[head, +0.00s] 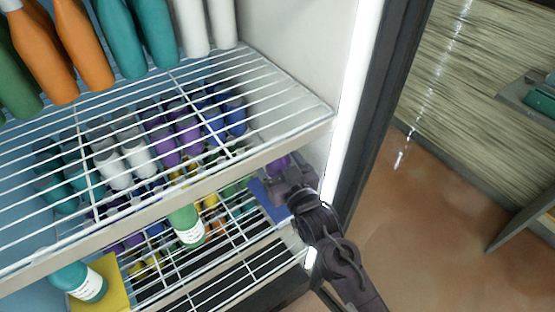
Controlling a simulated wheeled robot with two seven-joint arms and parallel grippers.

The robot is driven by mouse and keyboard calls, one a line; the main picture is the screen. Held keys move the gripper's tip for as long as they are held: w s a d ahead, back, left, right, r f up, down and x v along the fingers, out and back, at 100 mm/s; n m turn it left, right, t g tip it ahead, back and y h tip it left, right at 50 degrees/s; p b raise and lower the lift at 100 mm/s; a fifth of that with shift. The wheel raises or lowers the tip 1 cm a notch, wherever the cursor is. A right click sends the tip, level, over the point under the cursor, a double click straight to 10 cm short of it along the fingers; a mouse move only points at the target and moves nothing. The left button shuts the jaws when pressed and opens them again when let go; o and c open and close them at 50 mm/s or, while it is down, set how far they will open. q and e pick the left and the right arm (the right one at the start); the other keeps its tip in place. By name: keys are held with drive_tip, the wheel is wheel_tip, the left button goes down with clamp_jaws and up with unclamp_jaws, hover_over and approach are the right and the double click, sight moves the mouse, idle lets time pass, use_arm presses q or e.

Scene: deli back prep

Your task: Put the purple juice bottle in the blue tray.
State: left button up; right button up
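A blue tray (267,203) lies on a lower wire shelf at the right side of the fridge, partly hidden by the shelf above and my arm. My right gripper (283,181) reaches in from the lower right, over the tray's right part. A purple bottle (279,165) shows just beyond the gripper, at or above the tray, mostly covered by the gripper and shelf edge. I cannot tell whether the fingers hold it or whether it touches the tray. Other purple bottles (164,146) stand among the rows seen through the upper shelf. My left gripper is not in view.
The upper wire shelf (290,118) lies above my gripper, and the lit door frame (345,110) is close on its right. A green bottle (187,226) stands left of the tray. A teal bottle (78,281) is on a yellow tray (115,290) at lower left.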

drive_tip(key=shift+r, duration=0.1)
drive_tip(key=b+v, duration=0.1)
drive_tip(key=v, duration=1.1)
drive_tip(key=shift+r, duration=0.1)
